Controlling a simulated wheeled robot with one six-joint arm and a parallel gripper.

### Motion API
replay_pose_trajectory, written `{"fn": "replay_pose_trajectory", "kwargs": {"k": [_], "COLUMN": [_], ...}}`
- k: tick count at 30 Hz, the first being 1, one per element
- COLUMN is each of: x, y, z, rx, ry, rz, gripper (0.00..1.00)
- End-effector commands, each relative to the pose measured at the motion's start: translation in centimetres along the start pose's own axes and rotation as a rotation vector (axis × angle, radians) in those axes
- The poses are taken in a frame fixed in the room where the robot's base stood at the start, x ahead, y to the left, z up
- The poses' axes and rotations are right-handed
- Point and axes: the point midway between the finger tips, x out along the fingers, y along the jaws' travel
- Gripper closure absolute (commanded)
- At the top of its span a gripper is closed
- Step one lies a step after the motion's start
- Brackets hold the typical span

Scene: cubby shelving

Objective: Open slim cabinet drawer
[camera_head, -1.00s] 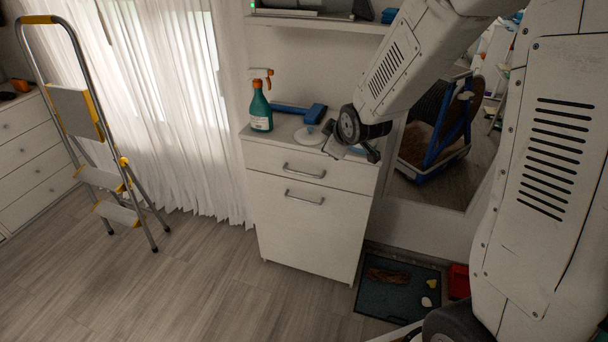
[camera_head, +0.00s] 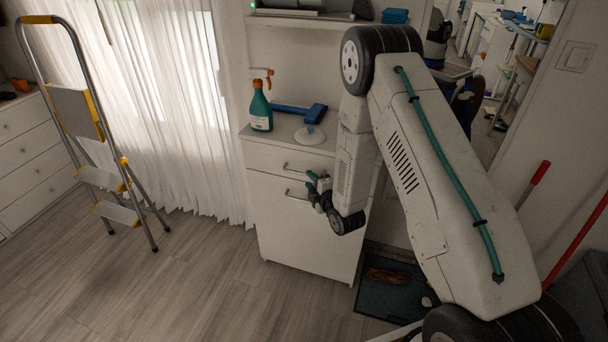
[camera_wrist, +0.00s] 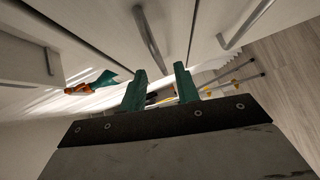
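The slim white cabinet (camera_head: 300,235) stands against the wall, with a shallow top drawer (camera_head: 262,157) and a taller front below. The drawer looks shut. Its bar handle (camera_head: 296,170) is partly hidden by my arm; the lower handle (camera_head: 294,194) is also partly covered. My gripper (camera_head: 317,184) is in front of the cabinet near these handles. In the wrist view, my gripper (camera_wrist: 160,70) has its teal fingers apart. One bar handle (camera_wrist: 148,35) reaches into view between the fingertips; I cannot tell its depth. Another handle (camera_wrist: 245,25) lies to the right.
A spray bottle (camera_head: 261,108), a blue-headed tool (camera_head: 311,114) and a white disc (camera_head: 309,135) sit on the cabinet top. A stepladder (camera_head: 92,130) stands left. A dark mat (camera_head: 375,298) lies right of the cabinet. Floor before the cabinet is clear.

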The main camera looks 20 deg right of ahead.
Motion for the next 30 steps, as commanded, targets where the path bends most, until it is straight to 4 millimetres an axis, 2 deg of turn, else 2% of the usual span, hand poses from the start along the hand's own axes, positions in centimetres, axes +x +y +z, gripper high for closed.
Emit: {"fn": "replay_pose_trajectory", "kwargs": {"k": [3,9,13,20,21,24,30], "x": [2.1,4.7,5.5,5.6,5.6,5.6,5.5], "y": [0.0,0.0,0.0,0.0,0.0,0.0,0.0], "z": [0.0,-0.1,-0.1,-0.1,-0.1,-0.1,-0.1], "rx": [0.0,0.002,0.002,0.002,0.002,0.002,0.002], "ry": [0.0,0.001,0.001,0.0,0.0,0.0,0.0], "rz": [0.001,-0.001,-0.002,-0.002,-0.002,-0.002,-0.002], "gripper": [0.69,0.69,0.69,0.69,0.71,0.99,1.0]}}
